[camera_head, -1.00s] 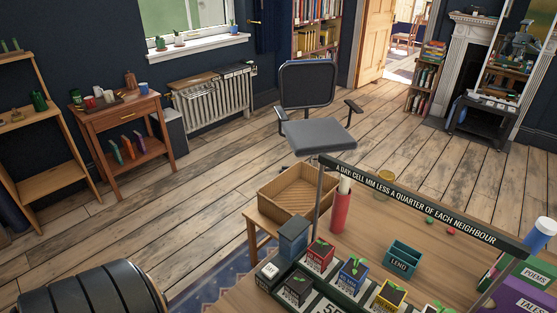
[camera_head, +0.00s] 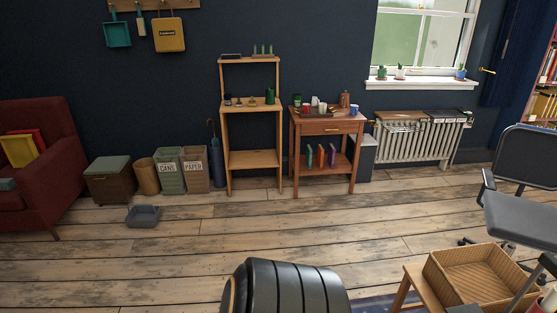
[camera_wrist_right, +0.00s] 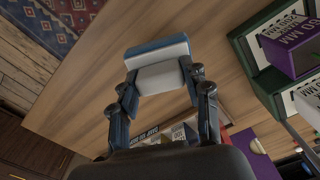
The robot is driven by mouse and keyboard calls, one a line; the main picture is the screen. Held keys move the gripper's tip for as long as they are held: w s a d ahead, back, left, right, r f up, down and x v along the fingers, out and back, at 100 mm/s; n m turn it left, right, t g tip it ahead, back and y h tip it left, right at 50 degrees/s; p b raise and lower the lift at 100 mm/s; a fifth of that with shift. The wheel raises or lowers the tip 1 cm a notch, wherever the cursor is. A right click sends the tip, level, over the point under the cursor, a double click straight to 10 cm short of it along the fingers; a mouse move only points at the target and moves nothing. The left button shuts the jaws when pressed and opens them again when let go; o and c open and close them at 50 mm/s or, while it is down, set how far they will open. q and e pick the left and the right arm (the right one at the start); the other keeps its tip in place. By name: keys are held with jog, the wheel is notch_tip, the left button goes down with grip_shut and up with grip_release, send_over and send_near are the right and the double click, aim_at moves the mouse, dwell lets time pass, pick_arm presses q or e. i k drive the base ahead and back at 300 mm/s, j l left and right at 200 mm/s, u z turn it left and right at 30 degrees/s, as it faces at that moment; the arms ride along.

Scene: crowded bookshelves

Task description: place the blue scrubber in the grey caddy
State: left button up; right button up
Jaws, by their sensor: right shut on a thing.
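In the right wrist view my right gripper (camera_wrist_right: 160,76) is shut on the blue scrubber (camera_wrist_right: 157,50), a block with a blue layer and a white layer. It is held between the two fingertips above a wooden table top. The head view shows neither this gripper nor the scrubber. A small grey open container (camera_head: 143,216), which looks like the grey caddy, sits on the floor at the left, in front of the bins. My left gripper is not in view.
A red armchair (camera_head: 38,165), lidded box (camera_head: 109,182) and bins (camera_head: 170,172) line the left wall. A shelf (camera_head: 252,158) and side table (camera_head: 327,130) stand beyond. A black ribbed seat (camera_head: 287,288), wicker tray (camera_head: 480,275) and office chair (camera_head: 520,215) are nearer. Floor between is open.

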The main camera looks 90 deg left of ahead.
aim_at(143, 225)
jog(key=k+u, duration=0.1)
jog(key=k, duration=0.55)
jog(key=j+u, duration=0.15)
jog(key=u, duration=3.6)
jog(key=i+l+u, duration=0.15)
jog(key=i, duration=0.4)
jog(key=i+l+u, duration=0.1)
jog(key=i, duration=0.4)
jog(key=i+l+u, duration=0.15)
jog(key=i+l, duration=0.15)
jog(key=i, duration=1.35)
jog(key=i+z, duration=0.15)
jog(key=i, duration=0.95)
jog(key=j, duration=0.05)
